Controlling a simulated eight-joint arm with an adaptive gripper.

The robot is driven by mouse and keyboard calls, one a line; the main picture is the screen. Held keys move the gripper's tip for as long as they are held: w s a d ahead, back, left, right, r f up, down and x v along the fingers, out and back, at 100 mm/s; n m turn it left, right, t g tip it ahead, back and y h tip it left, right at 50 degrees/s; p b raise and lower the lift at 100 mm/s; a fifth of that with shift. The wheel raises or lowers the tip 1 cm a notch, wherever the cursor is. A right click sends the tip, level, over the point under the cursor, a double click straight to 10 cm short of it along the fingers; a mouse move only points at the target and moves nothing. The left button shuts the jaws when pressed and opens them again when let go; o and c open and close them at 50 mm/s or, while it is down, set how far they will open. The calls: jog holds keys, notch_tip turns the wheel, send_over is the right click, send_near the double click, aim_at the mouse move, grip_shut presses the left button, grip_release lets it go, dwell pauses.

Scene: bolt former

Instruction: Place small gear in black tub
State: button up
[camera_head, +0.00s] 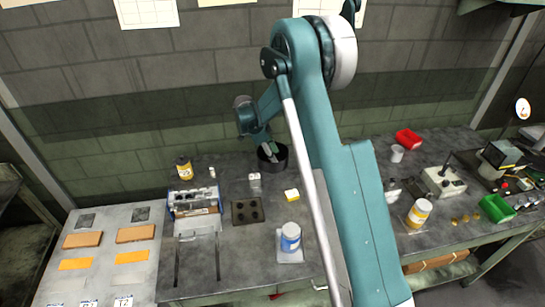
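The black tub (278,163) stands on the workbench near the back wall, left of my arm. It is a round, dark, open container. My gripper (268,151) points down at the tub's mouth, and its fingertips overlap the tub's opening in the picture. I cannot tell whether the fingers are inside the tub or just above it. The fingers are too small to tell whether they are open or shut, or whether they hold anything. I cannot make out the small gear; the tub's inside is mostly hidden by my gripper and the dark rim.
A bluish fixture (194,201) is at left. A red bin (408,139) and green bin (497,208) are right of my arm.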

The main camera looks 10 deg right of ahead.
jog(key=shift+f, duration=0.3)
jog(key=o, duration=0.9)
jog(key=shift+r, duration=0.15)
jog(key=v, duration=1.2)
jog(key=shift+p, duration=0.3)
jog(key=shift+r, duration=0.1)
